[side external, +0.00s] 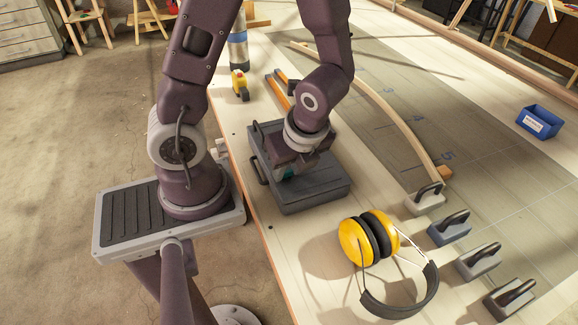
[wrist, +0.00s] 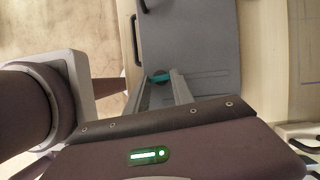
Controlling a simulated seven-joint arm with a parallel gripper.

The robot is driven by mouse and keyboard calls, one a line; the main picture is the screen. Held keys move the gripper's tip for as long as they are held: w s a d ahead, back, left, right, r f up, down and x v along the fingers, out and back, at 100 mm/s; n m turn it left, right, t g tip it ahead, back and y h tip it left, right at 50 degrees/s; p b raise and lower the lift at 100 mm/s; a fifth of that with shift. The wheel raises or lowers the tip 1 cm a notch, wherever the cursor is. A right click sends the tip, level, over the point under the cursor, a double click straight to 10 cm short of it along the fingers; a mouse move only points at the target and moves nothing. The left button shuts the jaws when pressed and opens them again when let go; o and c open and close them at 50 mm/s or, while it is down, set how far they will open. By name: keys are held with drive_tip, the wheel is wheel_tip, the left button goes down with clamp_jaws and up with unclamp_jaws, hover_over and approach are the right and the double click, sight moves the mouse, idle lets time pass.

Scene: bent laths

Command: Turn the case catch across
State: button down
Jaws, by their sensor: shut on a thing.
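The dark grey case (side external: 315,190) lies flat on the bench, and its lid fills the upper part of the wrist view (wrist: 205,40). The catch (wrist: 160,77) is a small teal piece on the lid, and a bit of teal also shows under my gripper in the side view (side external: 287,173). My gripper (wrist: 161,82) is down at the lid, with its two fingers on either side of the catch and shut on it. The fingers hide part of the catch, so its exact angle is hard to tell.
Yellow ear defenders (side external: 372,240) lie right of the case in front. Several weights with handles, one of them blue (side external: 449,230), stand along the right. A bent lath (side external: 385,110) runs behind the case. A yellow tool (side external: 240,85) and a blue bin (side external: 539,122) stand farther off.

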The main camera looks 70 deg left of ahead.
drive_tip(key=shift+m+t, duration=0.3)
drive_tip(key=shift+m, duration=0.3)
drive_tip(key=c, duration=1.1)
unclamp_jaws()
drive_tip(key=v, duration=0.7)
drive_tip(key=shift+r, duration=0.1)
drive_tip(key=s+d+r+n+t+h, duration=0.1)
drive_tip(key=r+n+t, duration=0.1)
drive_tip(key=r+n, duration=0.2)
drive_tip(key=s+d+r+n+t+h, duration=0.1)
drive_tip(key=r+n, duration=0.3)
drive_tip(key=n, duration=0.4)
drive_tip(key=s+d+r+n+t+h, duration=0.1)
drive_tip(key=r+n+t+h, duration=0.1)
drive_tip(key=r+n, duration=0.2)
drive_tip(key=shift+s+r+n+t, duration=0.1)
drive_tip(key=shift+s+n+t, duration=0.2)
drive_tip(key=shift+n, duration=0.7)
